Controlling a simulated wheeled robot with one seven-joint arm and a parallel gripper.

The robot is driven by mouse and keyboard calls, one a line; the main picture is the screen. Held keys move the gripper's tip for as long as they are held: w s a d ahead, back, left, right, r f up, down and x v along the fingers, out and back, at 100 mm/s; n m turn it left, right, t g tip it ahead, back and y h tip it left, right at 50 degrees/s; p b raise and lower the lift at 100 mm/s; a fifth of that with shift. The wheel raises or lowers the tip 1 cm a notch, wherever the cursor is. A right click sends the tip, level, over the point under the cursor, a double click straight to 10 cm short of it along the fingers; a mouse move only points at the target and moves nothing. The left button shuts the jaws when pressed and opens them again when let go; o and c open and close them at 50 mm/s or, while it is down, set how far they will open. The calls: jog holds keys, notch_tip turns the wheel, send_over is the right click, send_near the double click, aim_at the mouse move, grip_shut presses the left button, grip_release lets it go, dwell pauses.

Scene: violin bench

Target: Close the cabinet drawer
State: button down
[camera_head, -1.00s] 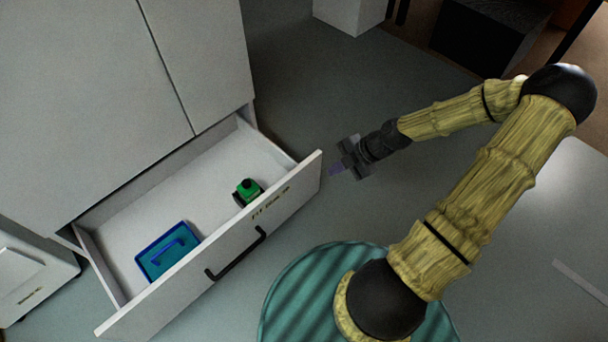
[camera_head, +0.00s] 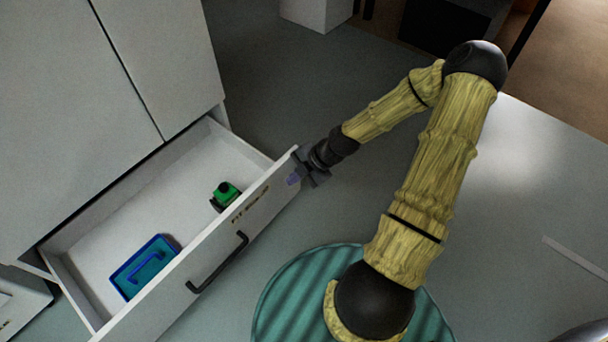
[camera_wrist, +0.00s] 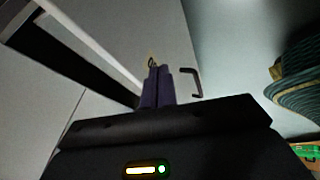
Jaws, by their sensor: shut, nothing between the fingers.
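The cabinet drawer (camera_head: 205,262) is pulled out, with its white front and black bar handle (camera_head: 217,263) facing lower right in the head view. My gripper (camera_head: 294,180) is shut and empty, with its purple fingertips at the right end of the drawer front. I cannot tell whether they touch it. In the wrist view the shut fingers (camera_wrist: 157,85) point at the drawer front (camera_wrist: 165,30), to the left of the handle (camera_wrist: 197,84). The cabinet (camera_head: 160,60) stands behind the drawer.
Inside the drawer lie a blue tray-like item with a handle (camera_head: 128,277) and a green item (camera_head: 225,192). A round green striped surface (camera_head: 285,300) lies below the arm. A white box (camera_head: 315,12) stands at the back.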

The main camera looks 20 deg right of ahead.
aim_at(273, 179)
jog(key=w+a+b, duration=0.1)
jog(key=w+a, duration=0.1)
jog(key=w, duration=0.1)
jog(key=shift+w+a+f+b, duration=0.1)
jog(key=shift+w+f+b, duration=0.1)
jog(key=shift+b, duration=0.15)
jog(key=shift+r, duration=0.1)
jog(key=shift+w, duration=0.1)
